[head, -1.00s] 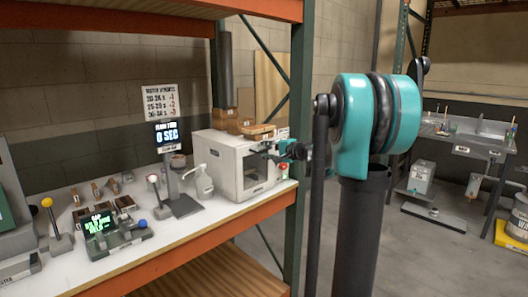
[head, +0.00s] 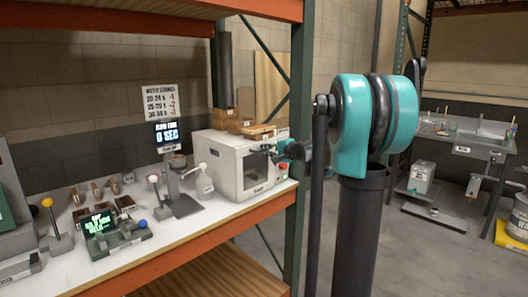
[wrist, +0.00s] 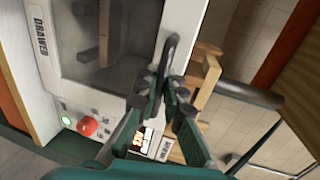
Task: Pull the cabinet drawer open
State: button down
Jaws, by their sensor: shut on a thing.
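The white cabinet (head: 222,158) stands on the white shelf top, with a dark window in its front. In the head view my gripper (head: 282,151) is small at the right of the cabinet front and partly hidden by my arm. I see no clear gap at the drawer front.
A red knob (wrist: 87,126) and green light (wrist: 66,121) are on the cabinet front. Wooden boxes (head: 250,129) sit on top. A white pump bottle (head: 204,183) stands left of the cabinet. An orange shelf beam (head: 190,250) and green upright (head: 298,140) are near my arm.

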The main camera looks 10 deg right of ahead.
jog(key=f+v, duration=0.2)
jog(key=v, duration=0.7)
jog(key=f+v, duration=0.1)
jog(key=v, duration=0.8)
jog(key=shift+s+d+f, duration=0.2)
jog(key=shift+s+f, duration=0.2)
jog(key=c, duration=1.6)
grip_release()
jog(key=v, duration=1.2)
